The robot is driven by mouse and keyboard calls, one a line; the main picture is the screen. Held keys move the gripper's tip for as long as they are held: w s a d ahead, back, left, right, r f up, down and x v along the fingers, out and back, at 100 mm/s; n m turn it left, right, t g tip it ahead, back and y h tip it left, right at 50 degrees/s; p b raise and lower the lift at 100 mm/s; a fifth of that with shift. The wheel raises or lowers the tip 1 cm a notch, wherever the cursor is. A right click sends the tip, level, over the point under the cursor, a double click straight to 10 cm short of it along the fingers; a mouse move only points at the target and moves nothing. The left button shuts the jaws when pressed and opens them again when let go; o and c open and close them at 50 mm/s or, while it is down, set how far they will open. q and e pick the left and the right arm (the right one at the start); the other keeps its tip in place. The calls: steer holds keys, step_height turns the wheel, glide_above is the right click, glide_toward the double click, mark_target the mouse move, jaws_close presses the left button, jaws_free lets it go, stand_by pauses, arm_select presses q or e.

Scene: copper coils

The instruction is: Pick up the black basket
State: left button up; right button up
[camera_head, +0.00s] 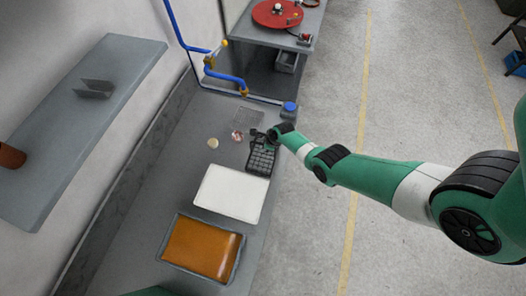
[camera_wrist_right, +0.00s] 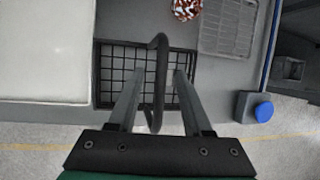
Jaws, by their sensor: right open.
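The black basket (camera_head: 261,160) is a wire-grid basket on the grey bench, near its right edge in the head view. In the right wrist view the basket (camera_wrist_right: 113,72) lies below the gripper, and its dark arched handle (camera_wrist_right: 161,70) stands up between the two fingers. My right gripper (camera_head: 260,136) is over the far end of the basket; in the wrist view the gripper (camera_wrist_right: 157,80) is open, with one finger on each side of the handle. Gaps show between handle and fingers. My left gripper is out of view.
A white tray (camera_head: 230,193) sits close beside the basket, with an orange-filled tray (camera_head: 201,247) nearer. A wire rack (camera_head: 247,118), a small reddish-white item (camera_head: 236,135) and a blue-capped container (camera_head: 289,108) are around the far side. Blue pipe runs along the wall.

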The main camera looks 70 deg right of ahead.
steer(key=shift+f, duration=0.1)
jaws_close()
stand_by(0.3)
stand_by(1.2)
